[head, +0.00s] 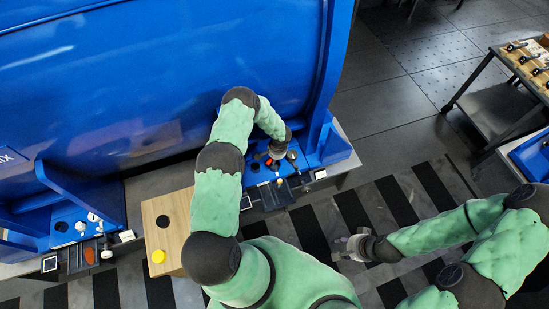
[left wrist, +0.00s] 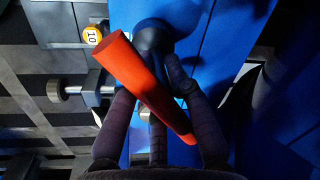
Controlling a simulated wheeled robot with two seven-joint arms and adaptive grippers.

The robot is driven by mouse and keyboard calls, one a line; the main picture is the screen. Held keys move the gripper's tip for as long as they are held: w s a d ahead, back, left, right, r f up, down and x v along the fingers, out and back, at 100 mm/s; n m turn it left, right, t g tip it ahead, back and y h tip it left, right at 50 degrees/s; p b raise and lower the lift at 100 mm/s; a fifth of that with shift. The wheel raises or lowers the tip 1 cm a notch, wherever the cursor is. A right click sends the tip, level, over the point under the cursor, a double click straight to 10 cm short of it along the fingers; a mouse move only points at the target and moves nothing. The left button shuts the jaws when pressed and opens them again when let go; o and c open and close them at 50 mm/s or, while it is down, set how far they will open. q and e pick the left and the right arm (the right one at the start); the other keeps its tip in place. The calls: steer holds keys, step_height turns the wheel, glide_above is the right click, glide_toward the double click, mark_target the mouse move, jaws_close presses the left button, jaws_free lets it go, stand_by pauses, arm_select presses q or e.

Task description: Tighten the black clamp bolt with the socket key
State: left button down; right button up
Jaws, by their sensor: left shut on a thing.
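My left gripper (head: 277,152) is over the blue fixture at the base of the big blue housing. In the left wrist view, its dark fingers (left wrist: 160,120) are closed around an orange-red handle (left wrist: 150,85), which I take to be the socket key's. The handle lies slanted, from upper left to lower right. A dark round shaft (left wrist: 152,35) shows behind it, against the blue surface. I cannot make out the black clamp bolt; the hand and handle may hide it. My right gripper (head: 352,247) is empty over the striped floor, its fingers apart.
A second blue fixture (head: 65,228) stands at the far left. A metal bar with round ends (left wrist: 55,90) lies close to the fingers. A cart (head: 510,90) stands at the right.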

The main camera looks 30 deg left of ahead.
arm_select(q)
steer(key=shift+w+a+m, duration=0.1)
steer(key=shift+m, duration=0.7)
steer(key=shift+r+m+t+p, duration=0.1)
steer(key=shift+m+t+p, duration=0.2)
steer(key=shift+m, duration=1.1)
steer(key=shift+m+p, duration=0.3)
steer(key=shift+m, duration=1.1)
